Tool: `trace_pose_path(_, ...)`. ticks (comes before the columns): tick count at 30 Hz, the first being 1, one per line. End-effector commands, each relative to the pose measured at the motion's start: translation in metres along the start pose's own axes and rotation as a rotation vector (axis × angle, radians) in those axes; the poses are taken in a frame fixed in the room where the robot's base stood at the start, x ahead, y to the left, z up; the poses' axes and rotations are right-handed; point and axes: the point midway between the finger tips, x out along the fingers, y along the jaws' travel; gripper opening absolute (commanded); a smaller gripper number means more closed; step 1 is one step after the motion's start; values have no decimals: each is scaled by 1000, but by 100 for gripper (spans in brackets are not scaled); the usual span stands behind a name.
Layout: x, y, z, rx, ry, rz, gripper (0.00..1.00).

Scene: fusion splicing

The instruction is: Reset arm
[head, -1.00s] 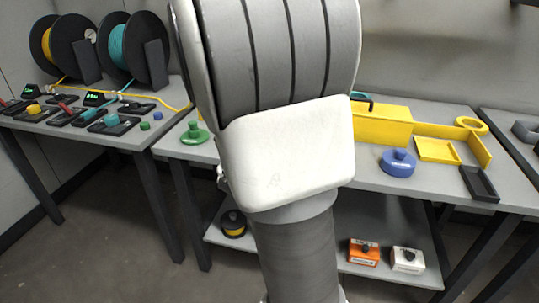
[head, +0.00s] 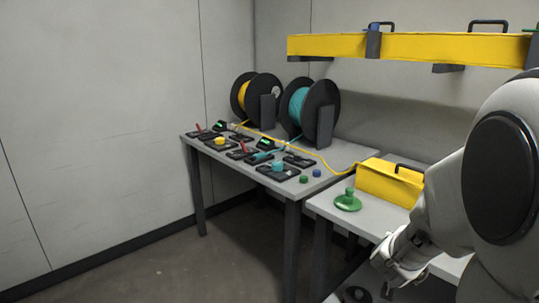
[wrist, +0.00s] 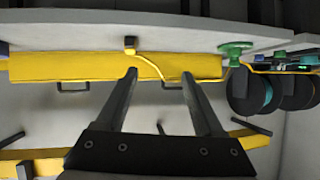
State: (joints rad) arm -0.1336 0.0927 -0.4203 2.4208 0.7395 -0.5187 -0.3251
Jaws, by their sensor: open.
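My gripper (wrist: 159,75) shows in the wrist view with its two dark fingers apart and nothing between them. In the head view my white and grey arm fills the lower right. Its end hangs at the front edge of the near table (head: 335,212), and the fingers cannot be made out there. The wrist picture looks upside down, with the tabletop (wrist: 190,35) along its top. The yellow case (wrist: 85,66) lies beyond the fingertips, apart from them as far as I can tell.
In the head view a green knobbed piece (head: 348,201) stands left of the yellow case (head: 385,183). The far table (head: 240,163) holds yellow (head: 243,96) and teal (head: 298,105) cable spools and several small devices. A yellow shelf (head: 420,48) hangs above. The floor at left is clear.

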Motion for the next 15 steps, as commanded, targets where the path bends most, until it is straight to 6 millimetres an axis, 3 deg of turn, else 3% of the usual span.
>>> trace_pose_path(3,-36,-43,3,1,-103,-191,70)
trace_pose_path(7,-89,-78,14,-56,-226,-376,70)
trace_pose_path(11,-147,-94,28,-157,-336,-508,70)
trace_pose_path(15,-204,-86,47,-298,-440,-575,70)
